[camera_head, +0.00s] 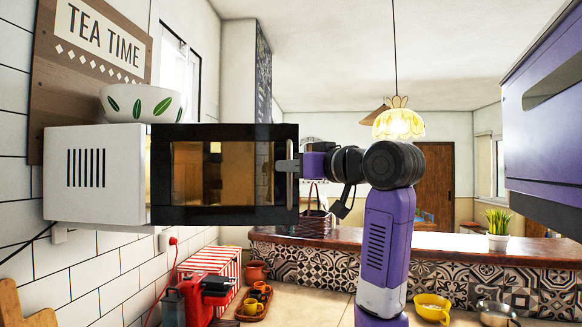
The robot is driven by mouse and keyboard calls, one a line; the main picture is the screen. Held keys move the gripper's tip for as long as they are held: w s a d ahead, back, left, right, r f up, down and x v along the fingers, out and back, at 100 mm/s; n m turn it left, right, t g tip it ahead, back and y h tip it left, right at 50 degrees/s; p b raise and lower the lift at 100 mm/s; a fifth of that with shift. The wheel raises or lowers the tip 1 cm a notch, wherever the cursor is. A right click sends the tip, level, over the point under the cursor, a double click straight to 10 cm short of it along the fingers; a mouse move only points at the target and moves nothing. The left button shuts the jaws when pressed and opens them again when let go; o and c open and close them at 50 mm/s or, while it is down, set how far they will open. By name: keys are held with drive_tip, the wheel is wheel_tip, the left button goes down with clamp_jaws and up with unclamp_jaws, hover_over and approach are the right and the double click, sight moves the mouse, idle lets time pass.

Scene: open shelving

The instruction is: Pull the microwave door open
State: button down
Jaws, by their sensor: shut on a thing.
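The microwave (97,173) is white with a black door (222,129) and sits at the left by the tiled wall. The door has a dark glass window and appears closed against the body. An upright metal handle (290,187) runs along the door's right edge. My gripper (289,166) comes from the right and is shut on this handle. The fingertips are small in this view and partly merge with the handle. My purple and black arm stands right of the microwave.
A white bowl with green leaves (141,103) sits on top of the microwave. Below are a red coffee machine (197,295), a tray with cups (255,302) and a yellow bowl (433,307) on the counter. A tiled bar with a wooden top (455,245) crosses behind my arm.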

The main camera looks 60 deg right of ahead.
drive_tip(key=shift+w+a, duration=0.1)
drive_tip(key=c, duration=1.5)
unclamp_jaws()
drive_tip(key=shift+s, duration=0.25)
drive_tip(key=b+v, duration=0.2)
drive_tip(key=v, duration=0.5)
drive_tip(key=shift+s+a, duration=0.15)
